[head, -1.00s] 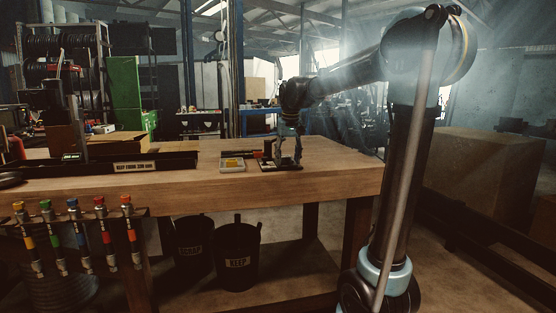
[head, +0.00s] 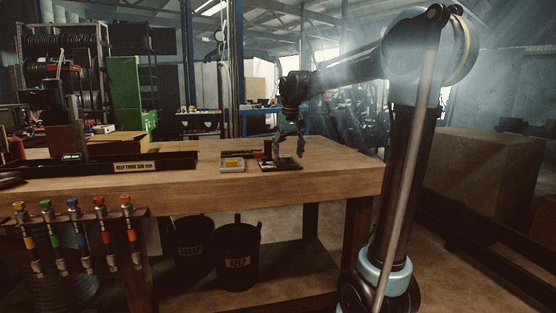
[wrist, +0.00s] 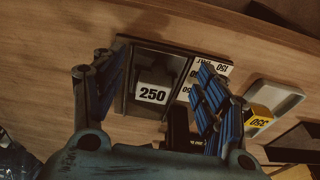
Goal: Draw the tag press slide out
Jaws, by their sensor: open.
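The tag press (head: 277,167) is a small dark unit on the bench top, near its right end. In the wrist view it shows as a dark frame (wrist: 122,103) around a dark block with a white "250" label (wrist: 152,95). I cannot tell which part of it is the slide. My gripper (head: 289,150) is above the press, pointing down. In the wrist view my gripper (wrist: 155,62) is open, with blue-padded fingers spread on either side of the frame and nothing held between them. My gripper's body hides the near side of the press.
A long dark rail (head: 140,165) lies farther left on the bench. Several coloured hose fittings (head: 73,215) hang at the front. Two black bins (head: 238,255) stand below. The bench's right end is clear.

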